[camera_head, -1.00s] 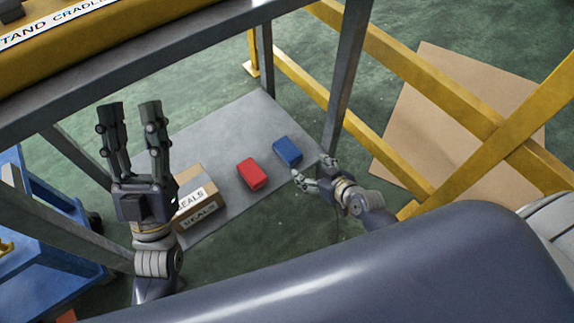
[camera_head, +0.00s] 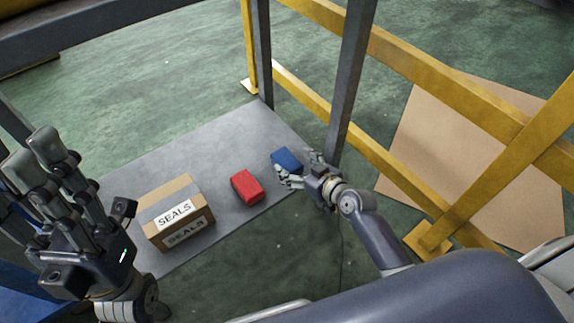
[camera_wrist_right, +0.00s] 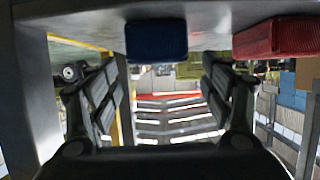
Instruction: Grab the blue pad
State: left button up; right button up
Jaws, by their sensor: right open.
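The blue pad (camera_head: 285,158) lies on the grey shelf (camera_head: 225,140) near its right edge, and it also shows in the right wrist view (camera_wrist_right: 156,40) at the top centre. My right gripper (camera_head: 299,168) is open at the near right side of the pad, its fingers spread to either side of it. In the right wrist view my right gripper (camera_wrist_right: 160,90) has a clear gap between its fingers with nothing held. My left gripper (camera_head: 34,152) is open and empty at the left, raised before the shelf.
A red pad (camera_head: 247,188) lies left of the blue one and shows in the right wrist view (camera_wrist_right: 275,38). A SEALS carton (camera_head: 170,192) sits farther left. A grey post (camera_head: 350,85) and yellow rails (camera_head: 400,50) stand close behind the right gripper.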

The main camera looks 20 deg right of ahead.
aim_at(288, 161)
jog(key=b+x, duration=0.1)
jog(key=x, duration=0.1)
jog(key=b+x, duration=0.1)
jog(key=x, duration=0.1)
jog(key=shift+w+f, duration=0.15)
jog(key=shift+f, duration=0.25)
jog(key=shift+w, duration=0.25)
jog(key=shift+c, duration=0.3)
jog(key=c, duration=1.1)
